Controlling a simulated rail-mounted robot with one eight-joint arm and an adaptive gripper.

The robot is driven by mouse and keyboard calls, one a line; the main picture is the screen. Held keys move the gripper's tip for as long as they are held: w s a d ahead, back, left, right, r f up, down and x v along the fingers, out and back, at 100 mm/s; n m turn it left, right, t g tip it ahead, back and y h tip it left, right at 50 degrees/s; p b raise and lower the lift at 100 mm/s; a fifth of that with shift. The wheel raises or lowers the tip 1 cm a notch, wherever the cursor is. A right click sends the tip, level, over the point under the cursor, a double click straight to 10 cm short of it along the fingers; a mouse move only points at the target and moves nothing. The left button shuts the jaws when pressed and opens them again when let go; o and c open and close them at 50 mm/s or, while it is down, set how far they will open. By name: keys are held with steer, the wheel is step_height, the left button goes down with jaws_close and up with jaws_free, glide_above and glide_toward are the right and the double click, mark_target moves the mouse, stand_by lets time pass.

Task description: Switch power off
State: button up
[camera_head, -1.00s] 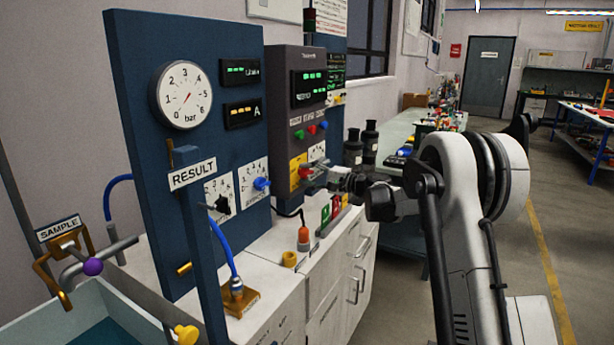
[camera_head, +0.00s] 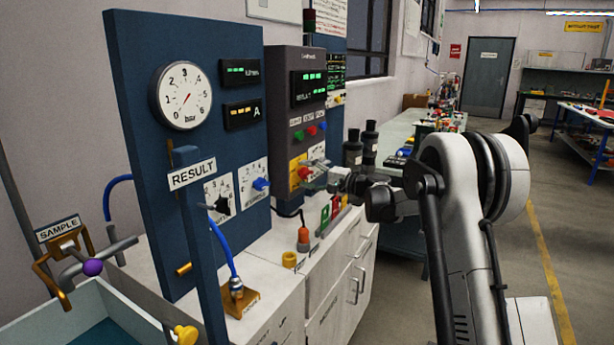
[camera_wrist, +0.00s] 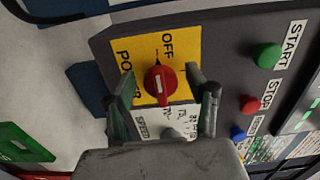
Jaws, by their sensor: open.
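The red power knob (camera_wrist: 160,86) sits on a yellow plate (camera_wrist: 183,90) marked OFF and POWER in the wrist view. The knob carries a white line; I cannot tell for sure which mark it is set to. In the head view the knob (camera_head: 304,174) is low on the grey control box (camera_head: 283,120), whose display (camera_head: 309,88) is lit green. My gripper (camera_wrist: 166,92) is open, with one finger on each side of the knob and visible gaps between. In the head view my gripper (camera_head: 311,180) is close to the box front.
A green START button (camera_wrist: 267,55), a red STOP button (camera_wrist: 249,104) and a blue button (camera_wrist: 238,133) lie right of the knob in the wrist view. A SPEED dial (camera_wrist: 172,134) is just below, partly hidden by my gripper. Dark bottles (camera_head: 369,142) stand behind my wrist.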

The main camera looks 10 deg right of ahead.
steer(key=v, duration=1.2)
steer(key=s+a+r+n+g+h, duration=0.25)
steer(key=s+a, duration=0.35)
steer(key=s, duration=0.5)
steer(key=s+a+r+n+g+h, duration=0.1)
steer(key=s+a+g+h, duration=0.15)
steer(key=s+a, duration=0.6)
steer(key=s+d+f+n+h, duration=0.1)
steer(key=s+d+f+h, duration=0.1)
steer(key=s, duration=0.8)
steer(key=s+d+f+n+h+p, duration=0.1)
steer(key=s+d+f+n+h, duration=0.1)
steer(key=s, duration=0.7)
steer(key=s+d+f+n+h, duration=0.1)
steer(key=s+f+h, duration=0.3)
steer(key=s, duration=0.6)
steer(key=shift+s+d+n+p, duration=0.3)
steer(key=shift+d+n+p, duration=0.05)
steer(key=shift+d+p, duration=0.1)
steer(key=shift+o, duration=0.2)
